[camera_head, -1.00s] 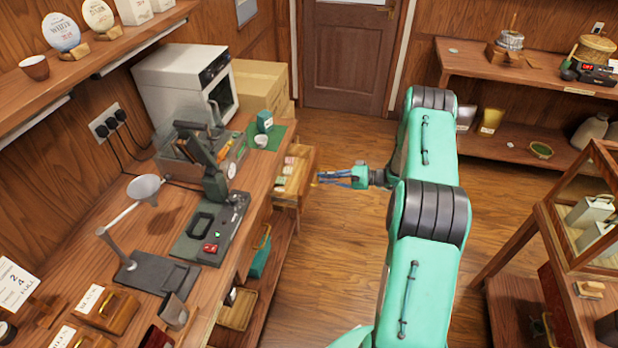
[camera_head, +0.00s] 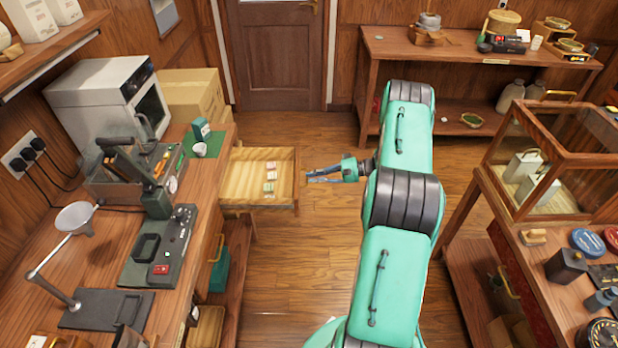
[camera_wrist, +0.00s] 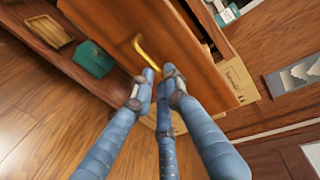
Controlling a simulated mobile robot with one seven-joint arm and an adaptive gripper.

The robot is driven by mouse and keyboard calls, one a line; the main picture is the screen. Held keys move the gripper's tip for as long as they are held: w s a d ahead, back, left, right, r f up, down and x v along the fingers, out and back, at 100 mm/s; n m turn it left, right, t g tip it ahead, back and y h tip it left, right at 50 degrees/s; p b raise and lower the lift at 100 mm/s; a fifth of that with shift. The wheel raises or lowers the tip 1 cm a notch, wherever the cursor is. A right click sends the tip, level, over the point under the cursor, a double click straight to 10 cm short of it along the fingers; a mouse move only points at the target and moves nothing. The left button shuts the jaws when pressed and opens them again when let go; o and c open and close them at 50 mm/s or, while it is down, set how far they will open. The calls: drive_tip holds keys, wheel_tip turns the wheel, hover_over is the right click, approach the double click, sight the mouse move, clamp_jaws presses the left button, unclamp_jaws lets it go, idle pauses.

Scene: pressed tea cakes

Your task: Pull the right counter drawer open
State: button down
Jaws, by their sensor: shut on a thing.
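The right counter drawer (camera_head: 243,188) stands well out from the counter, with its inside showing and a few small packets lying in it. In the wrist view its wooden front (camera_wrist: 178,38) fills the upper middle, with a brass bar handle (camera_wrist: 147,55) on it. My gripper (camera_head: 309,175) is level with the drawer front, at its right side in the head view. In the wrist view the blue fingers of my gripper (camera_wrist: 157,82) are closed at the lower end of the brass handle. The fingertips hide that end of the handle.
The counter (camera_head: 195,215) carries a press-like machine, a scale and a white oven (camera_head: 112,95). A teal box (camera_head: 218,270) sits on the shelf below. Wooden floor (camera_head: 270,290) is clear right of the drawer. A glass display case (camera_head: 560,165) stands at the right.

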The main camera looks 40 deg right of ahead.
drive_tip(key=shift+f, duration=0.1)
drive_tip(key=c, duration=1.7)
unclamp_jaws()
drive_tip(key=shift+v, duration=6)
